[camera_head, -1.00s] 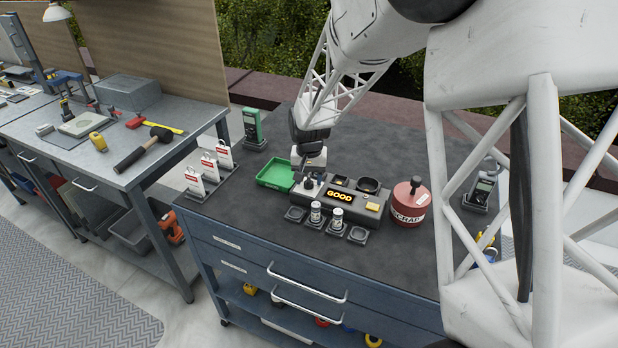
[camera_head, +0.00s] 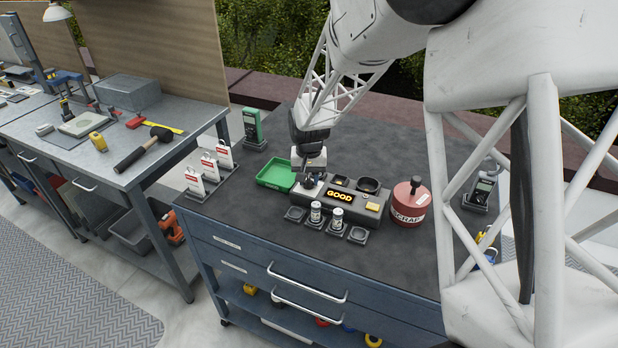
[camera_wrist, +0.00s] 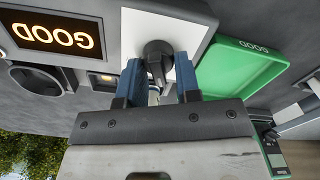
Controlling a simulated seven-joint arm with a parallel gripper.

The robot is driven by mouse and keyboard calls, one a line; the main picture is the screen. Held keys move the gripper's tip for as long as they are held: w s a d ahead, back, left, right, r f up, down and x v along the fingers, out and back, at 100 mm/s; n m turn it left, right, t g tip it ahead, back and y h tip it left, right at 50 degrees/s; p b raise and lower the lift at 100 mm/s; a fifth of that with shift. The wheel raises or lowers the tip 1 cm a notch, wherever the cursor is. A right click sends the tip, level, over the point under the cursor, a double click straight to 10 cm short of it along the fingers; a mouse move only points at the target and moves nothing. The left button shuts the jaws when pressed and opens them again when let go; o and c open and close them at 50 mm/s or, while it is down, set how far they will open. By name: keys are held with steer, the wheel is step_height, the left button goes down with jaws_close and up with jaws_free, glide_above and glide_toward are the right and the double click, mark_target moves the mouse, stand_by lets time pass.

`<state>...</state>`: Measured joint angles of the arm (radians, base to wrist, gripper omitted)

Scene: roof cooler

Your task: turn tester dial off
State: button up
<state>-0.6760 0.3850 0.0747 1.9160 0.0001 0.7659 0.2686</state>
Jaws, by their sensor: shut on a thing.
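The tester (camera_head: 345,200) is a dark box on the bench with a lit display (camera_head: 340,197) reading GOOD; the display also shows upside down in the wrist view (camera_wrist: 55,35). Its black dial (camera_wrist: 158,52) sits on a white plate (camera_wrist: 185,50) at the tester's left end. My gripper (camera_wrist: 159,72) is over that plate, its two blue fingers shut on the dial, one on each side. In the head view my gripper (camera_head: 311,181) is small at the tester's left end, and the dial cannot be made out clearly there.
A green tray (camera_head: 276,174) lies left of the tester. Two small cylinders (camera_head: 326,214) stand on pads in front. A red SCRAP can (camera_head: 410,203) stands to the right. White tags (camera_head: 208,168) stand at the bench's left edge.

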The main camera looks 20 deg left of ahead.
steer(key=n, duration=0.7)
steer(key=shift+s+a, duration=0.15)
steer(key=shift+a, duration=0.05)
stand_by(0.3)
steer(key=o, duration=0.8)
steer(key=shift+r, duration=3.95)
